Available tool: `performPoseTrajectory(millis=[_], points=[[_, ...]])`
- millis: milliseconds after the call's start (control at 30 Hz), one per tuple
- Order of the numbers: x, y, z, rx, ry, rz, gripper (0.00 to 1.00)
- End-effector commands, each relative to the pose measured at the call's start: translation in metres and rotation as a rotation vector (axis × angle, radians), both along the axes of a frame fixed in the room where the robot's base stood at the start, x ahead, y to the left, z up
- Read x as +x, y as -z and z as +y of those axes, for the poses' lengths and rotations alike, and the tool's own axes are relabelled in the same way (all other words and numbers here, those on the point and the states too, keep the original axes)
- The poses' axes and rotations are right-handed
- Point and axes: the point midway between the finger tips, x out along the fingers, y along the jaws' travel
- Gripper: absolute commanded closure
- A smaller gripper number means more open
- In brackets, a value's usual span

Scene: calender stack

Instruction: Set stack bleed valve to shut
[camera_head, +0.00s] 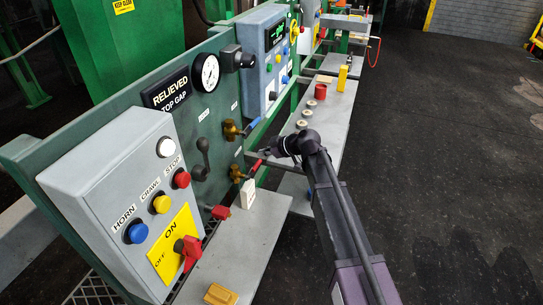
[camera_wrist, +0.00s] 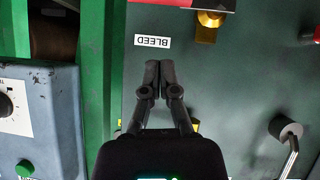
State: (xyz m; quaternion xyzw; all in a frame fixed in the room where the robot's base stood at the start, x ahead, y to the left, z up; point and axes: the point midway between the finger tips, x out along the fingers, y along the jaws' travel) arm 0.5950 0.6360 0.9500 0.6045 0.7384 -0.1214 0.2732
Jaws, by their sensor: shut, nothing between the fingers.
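The stack bleed valve is a brass body (camera_head: 236,174) with a red lever (camera_head: 254,168) pointing right along the green panel. In the wrist view, which is upside down, the brass body (camera_wrist: 210,20) and part of the red lever (camera_wrist: 190,4) show at the top edge. The BLEED label (camera_wrist: 152,41) is just left of it. My gripper (camera_wrist: 152,68) is shut and empty, in front of the panel near the label. In the head view my gripper (camera_head: 252,155) is close above the red lever; I cannot tell whether they touch.
A second brass valve (camera_head: 230,130) with a blue lever (camera_head: 251,126) is above. A grey control box (camera_head: 115,190) stands at front left.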

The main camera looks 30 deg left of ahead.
Motion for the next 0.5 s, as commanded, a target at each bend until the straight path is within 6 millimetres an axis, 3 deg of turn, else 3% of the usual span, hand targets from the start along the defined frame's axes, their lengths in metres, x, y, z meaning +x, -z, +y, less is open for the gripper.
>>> performPoseTrajectory(millis=[67,500], points=[[0.000,0.010,0.009,0.000,0.001,0.001,1.00],[0.003,0.039,0.013,0.000,0.002,0.001,1.00]])
